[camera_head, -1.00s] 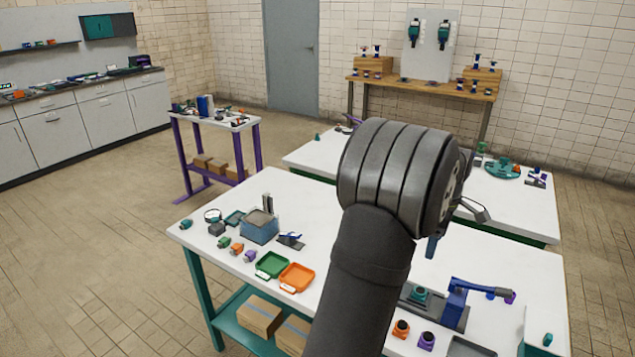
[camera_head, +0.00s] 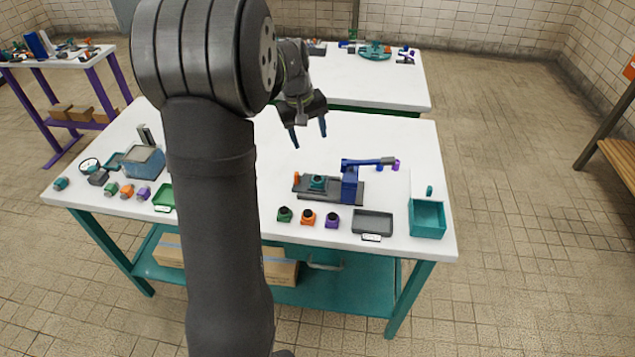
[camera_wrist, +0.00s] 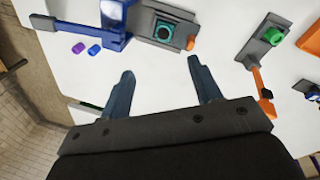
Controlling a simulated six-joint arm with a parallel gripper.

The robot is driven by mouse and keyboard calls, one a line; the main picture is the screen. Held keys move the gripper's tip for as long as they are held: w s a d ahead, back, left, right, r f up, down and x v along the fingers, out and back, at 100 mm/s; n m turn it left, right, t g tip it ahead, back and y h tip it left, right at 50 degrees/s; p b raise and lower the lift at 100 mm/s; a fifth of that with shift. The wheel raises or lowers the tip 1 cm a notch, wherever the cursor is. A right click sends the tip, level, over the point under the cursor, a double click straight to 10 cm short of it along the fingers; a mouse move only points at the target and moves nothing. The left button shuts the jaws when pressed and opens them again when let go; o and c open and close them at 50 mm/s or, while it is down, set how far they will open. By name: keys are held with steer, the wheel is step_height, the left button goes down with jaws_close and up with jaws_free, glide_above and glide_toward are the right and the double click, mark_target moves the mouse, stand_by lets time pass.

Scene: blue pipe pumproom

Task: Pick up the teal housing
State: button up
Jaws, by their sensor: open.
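A teal housing (camera_head: 317,182) with a dark round opening sits in the grey base of a blue lever fixture (camera_head: 349,186) on the white table. It also shows in the wrist view (camera_wrist: 166,31), at the top middle, ahead of the fingers. My gripper (camera_head: 308,134) hangs above the table, behind and above the housing in the head view. Its two blue fingers are apart and empty, as the wrist view (camera_wrist: 160,68) shows. The gripper is not touching the housing.
Green (camera_head: 284,214), orange (camera_head: 308,217) and purple (camera_head: 332,220) pieces stand in front of the fixture. A grey tray (camera_head: 373,223) and a teal bin (camera_head: 427,217) are to the right. The fixture's blue lever (camera_head: 370,161) reaches right. Another white table (camera_head: 345,85) stands behind.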

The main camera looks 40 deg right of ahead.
steer(key=a+m+h, duration=0.1)
steer(key=a+m, duration=0.1)
steer(key=m, duration=0.5)
steer(key=m+h, duration=0.1)
steer(key=m, duration=0.7)
glide_toward(318, 178)
steer(key=x, duration=0.8)
steer(key=shift+s+a, duration=0.1)
steer(key=shift+c, duration=0.2)
steer(key=c, duration=1.2)
